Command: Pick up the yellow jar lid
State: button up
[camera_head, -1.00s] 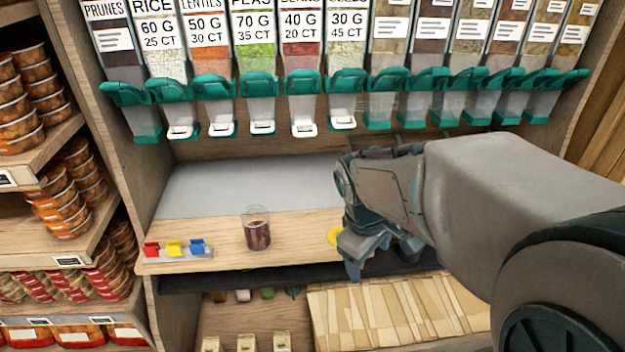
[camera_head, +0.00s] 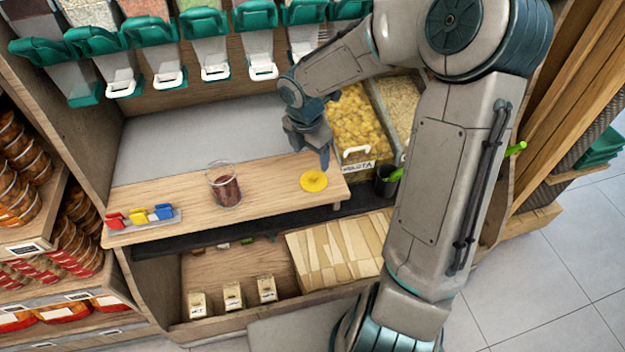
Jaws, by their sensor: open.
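The yellow jar lid (camera_head: 314,181) lies flat on the right part of the wooden counter board. It is round with a small raised middle. My gripper (camera_head: 311,158) hangs over the board just above and behind the lid, fingers pointing down. One finger tip is close to the lid's far right edge; I cannot tell whether it touches. The gripper is open and holds nothing that I can see. A glass jar (camera_head: 224,186) with dark red contents stands on the board to the left of the lid.
Red, yellow and blue clips (camera_head: 141,216) sit on a strip at the board's left end. A pasta bin (camera_head: 357,130) stands behind the board on the right, with a dark cup (camera_head: 387,182) near it. Teal-handled dispensers (camera_head: 206,24) hang above. The board between jar and lid is clear.

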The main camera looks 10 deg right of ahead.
aim_at(313, 176)
jog(key=f, duration=0.3)
jog(key=f+b, duration=0.1)
jog(key=f, duration=0.2)
jog(key=d+f+b, duration=0.1)
jog(key=f, duration=0.2)
jog(key=shift+w+f, duration=0.1)
jog(key=shift+w, duration=0.25)
jog(key=shift+s, duration=0.1)
jog(key=c, duration=1.4)
grip_shut()
